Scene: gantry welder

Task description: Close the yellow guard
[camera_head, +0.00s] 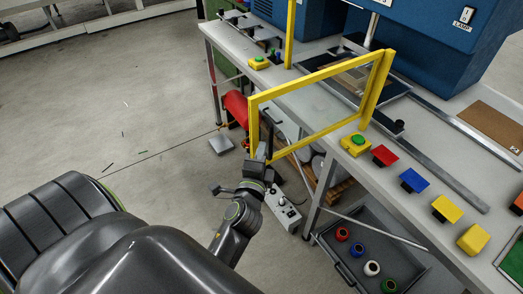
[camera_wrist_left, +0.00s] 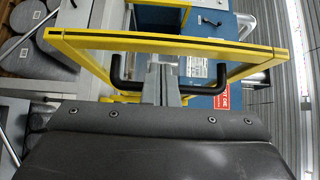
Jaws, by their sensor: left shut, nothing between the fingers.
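The yellow guard (camera_head: 318,78) is a rectangular frame with a clear middle. In the head view it is swung open, joined to a yellow post at its right, with its free left end out past the table's front edge. Its black handle (camera_wrist_left: 192,89) shows in the left wrist view. My left gripper (camera_head: 262,151) is at the guard's free end. Its fingers (camera_wrist_left: 162,82) are shut and empty, within the span of the handle; I cannot tell whether they touch it. My right gripper is in neither view.
A second yellow post (camera_head: 290,35) stands on the grey table. A green button (camera_head: 357,140) and several coloured blocks line the table's front edge. Below are a grey bin (camera_head: 345,268) with coloured rings and a red cylinder (camera_head: 236,107). The floor at left is mostly clear.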

